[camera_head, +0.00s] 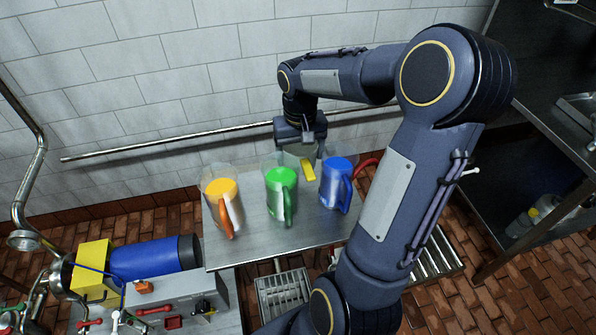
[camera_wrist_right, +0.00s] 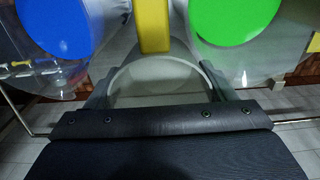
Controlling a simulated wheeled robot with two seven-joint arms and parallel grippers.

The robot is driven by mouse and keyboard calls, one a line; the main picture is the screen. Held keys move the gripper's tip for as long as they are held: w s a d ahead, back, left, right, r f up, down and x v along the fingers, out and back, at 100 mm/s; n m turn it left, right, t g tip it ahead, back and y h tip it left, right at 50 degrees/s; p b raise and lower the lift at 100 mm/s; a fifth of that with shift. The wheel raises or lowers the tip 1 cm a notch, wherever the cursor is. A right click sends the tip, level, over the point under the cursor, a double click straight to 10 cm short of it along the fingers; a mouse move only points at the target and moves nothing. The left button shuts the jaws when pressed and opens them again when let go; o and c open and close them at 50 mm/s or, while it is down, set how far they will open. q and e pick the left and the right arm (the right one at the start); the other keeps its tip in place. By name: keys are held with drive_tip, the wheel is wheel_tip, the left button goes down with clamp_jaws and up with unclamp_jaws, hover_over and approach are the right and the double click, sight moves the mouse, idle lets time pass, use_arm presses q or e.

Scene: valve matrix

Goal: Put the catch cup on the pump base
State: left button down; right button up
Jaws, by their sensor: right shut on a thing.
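The catch cup appears to be the clear round vessel (camera_wrist_right: 155,72) with a yellow handle, seen in the right wrist view. In the head view its yellow handle (camera_head: 307,170) shows between the green and blue jugs; its clear body is hard to make out. My right gripper (camera_head: 312,147) is shut on this cup above the back of the steel table, with one finger on each side of it in the wrist view. The pump base may be the grey block (camera_head: 190,296) beside the blue motor (camera_head: 150,257) at lower left; I cannot be sure. My left gripper is not in view.
Jugs of orange (camera_head: 222,190), green (camera_head: 281,180) and blue (camera_head: 335,182) liquid stand on the steel table (camera_head: 255,255). A red handle (camera_head: 366,166) shows right of the blue jug. A wall rail (camera_head: 180,145) runs behind. The table's front is clear.

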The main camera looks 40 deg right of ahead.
drive_tip(key=shift+f, duration=3.4)
drive_tip(key=shift+f, duration=0.2)
drive_tip(key=o, duration=1)
drive_tip(key=shift+r, duration=0.1)
